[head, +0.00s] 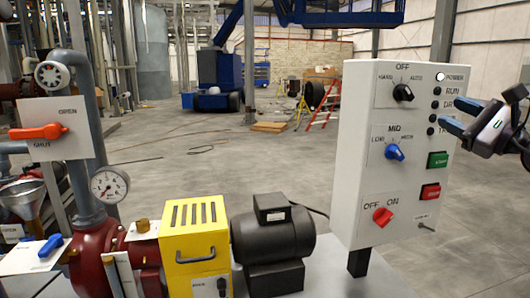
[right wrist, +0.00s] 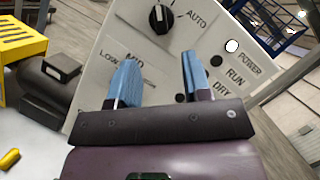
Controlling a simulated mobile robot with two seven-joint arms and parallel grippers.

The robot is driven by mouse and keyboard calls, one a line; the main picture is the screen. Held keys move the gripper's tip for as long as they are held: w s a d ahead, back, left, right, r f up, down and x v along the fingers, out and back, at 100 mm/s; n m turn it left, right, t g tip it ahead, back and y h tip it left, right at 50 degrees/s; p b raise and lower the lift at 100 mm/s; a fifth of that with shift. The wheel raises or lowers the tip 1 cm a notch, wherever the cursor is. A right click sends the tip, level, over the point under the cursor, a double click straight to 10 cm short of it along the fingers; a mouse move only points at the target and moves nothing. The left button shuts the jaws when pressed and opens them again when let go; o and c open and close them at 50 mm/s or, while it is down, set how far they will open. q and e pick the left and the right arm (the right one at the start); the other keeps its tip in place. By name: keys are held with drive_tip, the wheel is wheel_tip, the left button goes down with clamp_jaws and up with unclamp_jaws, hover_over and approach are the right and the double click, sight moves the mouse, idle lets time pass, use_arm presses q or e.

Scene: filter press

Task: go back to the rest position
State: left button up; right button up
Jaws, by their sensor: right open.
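My right gripper (head: 456,116) is in the head view at the right edge of the white control panel (head: 353,150). Its two blue fingertips are apart with nothing between them, near the column of small lamps; I cannot tell if they touch the panel. In the right wrist view the open fingers (right wrist: 155,80) point at the panel (right wrist: 120,38), with the black HAND/OFF/AUTO knob (right wrist: 162,19) beyond them. The panel also has a blue knob (head: 395,152), a green button (head: 437,159), a red button (head: 430,192) and a red OFF/ON knob (head: 383,217). My left gripper is not in view.
A black motor (head: 272,235) and a yellow guard (head: 196,245) stand left of the panel. Further left are a red pump (head: 92,250), a gauge (head: 109,185), an orange-handled valve (head: 40,132) and a blue lever (head: 50,245). Open floor (head: 240,150) lies behind.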

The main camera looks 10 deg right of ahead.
drive_tip(key=s+a+f+n+g+h, duration=0.1)
drive_tip(key=s+f+n+h, duration=0.15)
drive_tip(key=f+n, duration=0.9)
drive_tip(key=s+a+f+n+h+p, duration=0.1)
drive_tip(key=f+n+h, duration=0.2)
drive_tip(key=f+n, duration=0.85)
drive_tip(key=s+a+f+n+g+h, duration=0.1)
drive_tip(key=s+f+n+h, duration=0.15)
drive_tip(key=f+n, duration=0.85)
drive_tip(key=s+a+f+m+g, duration=0.3)
drive_tip(key=s+a+f+m, duration=0.2)
drive_tip(key=s+a+f, duration=0.3)
drive_tip(key=s+a+f+m+g+p, duration=0.1)
drive_tip(key=s+a+f+m+g, duration=0.2)
drive_tip(key=s+a+f, duration=0.6)
drive_tip(key=s+f+m, duration=0.2)
drive_tip(key=s+f, duration=0.3)
drive_tip(key=s, duration=0.1)
drive_tip(key=shift+s+a+f+g, duration=0.2)
drive_tip(key=shift+f+g, duration=0.1)
